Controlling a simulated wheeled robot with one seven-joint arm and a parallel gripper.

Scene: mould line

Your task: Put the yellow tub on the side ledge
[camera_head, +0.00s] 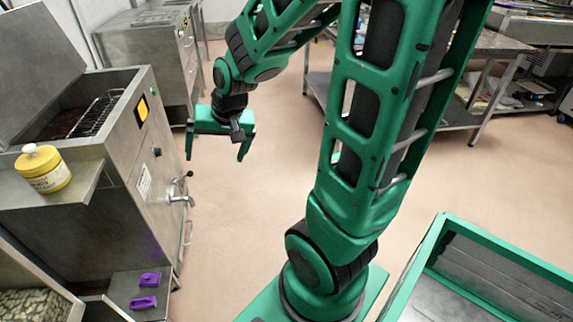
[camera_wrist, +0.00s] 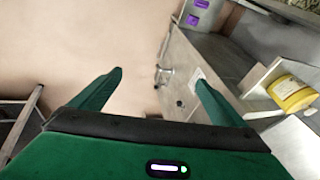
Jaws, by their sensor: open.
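The tub also shows at the right edge of the wrist view (camera_wrist: 292,94), partly cut off. My gripper (camera_head: 216,156) is open and empty, pointing down over clear floor to the right of the machine and apart from the tub. Its two fingers spread wide in the wrist view (camera_wrist: 160,78).
The steel machine (camera_head: 125,150) has an open lid, a wire rack inside and a tap on its front. Two purple items (camera_head: 145,301) lie on a low grey surface. A green-rimmed bin (camera_head: 500,250) is at the right. Open floor (camera_head: 230,220) lies between.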

